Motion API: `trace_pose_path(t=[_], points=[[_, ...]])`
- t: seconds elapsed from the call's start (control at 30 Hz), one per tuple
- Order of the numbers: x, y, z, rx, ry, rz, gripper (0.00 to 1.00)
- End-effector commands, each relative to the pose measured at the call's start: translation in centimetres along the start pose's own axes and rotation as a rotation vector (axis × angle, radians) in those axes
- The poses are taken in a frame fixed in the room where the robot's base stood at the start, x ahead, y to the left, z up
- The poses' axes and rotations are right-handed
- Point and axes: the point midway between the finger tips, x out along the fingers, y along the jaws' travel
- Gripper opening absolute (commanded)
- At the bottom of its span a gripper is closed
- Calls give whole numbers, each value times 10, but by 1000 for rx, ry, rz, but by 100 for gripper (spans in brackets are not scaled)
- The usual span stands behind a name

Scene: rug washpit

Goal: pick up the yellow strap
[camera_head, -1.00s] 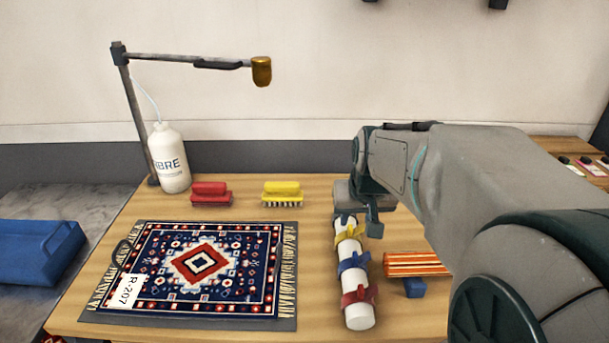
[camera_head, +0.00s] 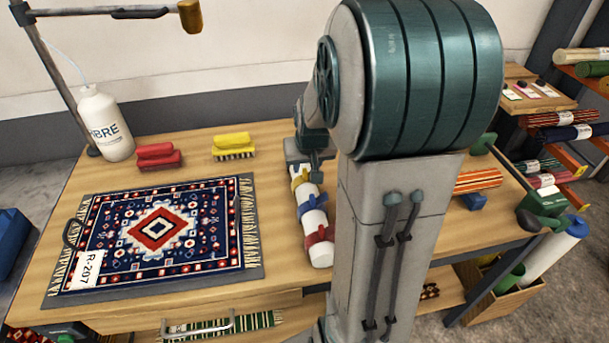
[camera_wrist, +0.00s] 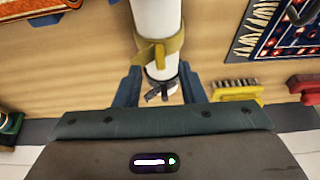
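The yellow strap (camera_head: 299,178) is wrapped around the far end of a white tube (camera_head: 321,255) on the wooden table. My gripper (camera_wrist: 161,76) is open, with one finger on each side of the tube near a dark band (camera_wrist: 161,92). I see no contact with the yellow strap. In the head view my gripper (camera_head: 312,168) is over the tube's far end, partly hidden by my arm.
A blue strap (camera_head: 312,203) and a red strap (camera_head: 319,236) are on the same tube. A patterned rug (camera_head: 160,232) lies to the left, with a yellow brush (camera_head: 233,145) and red brush (camera_head: 158,156) behind it. A striped roll (camera_head: 478,181) lies to the right.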

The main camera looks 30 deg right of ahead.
Motion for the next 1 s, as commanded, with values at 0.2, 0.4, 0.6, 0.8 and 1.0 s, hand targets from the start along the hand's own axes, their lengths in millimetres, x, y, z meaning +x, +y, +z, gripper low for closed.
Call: trace_pose_path(t=[0.2,0.4,0.6,0.8,1.0], points=[[25,-1,0,0,-3,0,36],[30,-1,0,-1,0,0,36],[30,-1,0,-1,0,0,20],[30,-1,0,-1,0,0,0],[30,-1,0,-1,1,0,0]])
